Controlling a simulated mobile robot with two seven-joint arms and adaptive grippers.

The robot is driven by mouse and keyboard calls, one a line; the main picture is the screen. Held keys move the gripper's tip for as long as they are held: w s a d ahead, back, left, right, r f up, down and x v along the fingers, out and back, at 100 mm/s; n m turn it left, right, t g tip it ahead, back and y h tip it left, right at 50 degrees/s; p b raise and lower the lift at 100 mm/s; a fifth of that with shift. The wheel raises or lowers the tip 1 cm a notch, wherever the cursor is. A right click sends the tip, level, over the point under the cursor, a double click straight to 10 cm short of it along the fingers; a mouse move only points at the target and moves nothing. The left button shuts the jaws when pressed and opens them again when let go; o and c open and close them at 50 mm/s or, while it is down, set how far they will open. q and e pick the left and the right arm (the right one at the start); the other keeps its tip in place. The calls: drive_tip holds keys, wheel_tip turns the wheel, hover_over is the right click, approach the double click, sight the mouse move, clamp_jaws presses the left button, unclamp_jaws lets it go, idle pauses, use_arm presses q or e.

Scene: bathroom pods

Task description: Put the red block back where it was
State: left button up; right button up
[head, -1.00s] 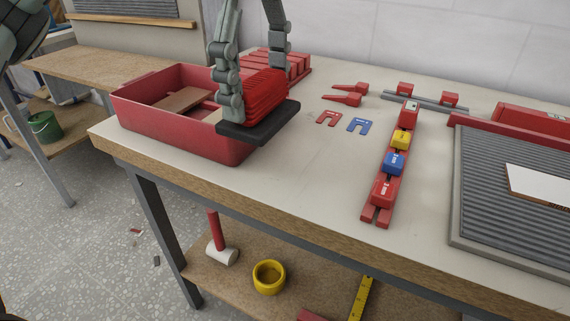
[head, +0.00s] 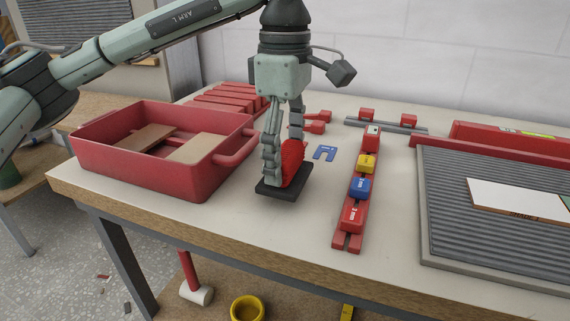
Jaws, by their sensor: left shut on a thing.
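My left gripper (head: 283,160) is shut on a red block (head: 294,158) with a flat black base (head: 277,191). The fingers point down and cover part of the block. The block is upright, base down, over the pale worktop just right of the red tray (head: 215,180). I cannot tell whether the base touches the worktop. Another red block, marked 3 mm (head: 350,217), sits at the near end of a red rail (head: 340,242), with a blue block (head: 359,188) and a yellow block (head: 367,163) behind it. My right gripper is out of view.
A blue U-shaped piece (head: 325,153) lies behind the held block. Red-handled pieces (head: 316,127) and red bars (head: 222,104) lie further back. A ribbed grey mat (head: 450,235) fills the right. The front worktop between tray and rail is clear.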

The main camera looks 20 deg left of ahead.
use_arm(q)
wheel_tip(320, 180, down, 2)
drive_tip(key=shift+f, duration=0.1)
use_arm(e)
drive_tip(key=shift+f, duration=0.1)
use_arm(q)
drive_tip(key=shift+f, duration=0.15)
drive_tip(key=o, duration=1)
drive_tip(key=shift+c, duration=0.2)
drive_tip(key=o, duration=0.3)
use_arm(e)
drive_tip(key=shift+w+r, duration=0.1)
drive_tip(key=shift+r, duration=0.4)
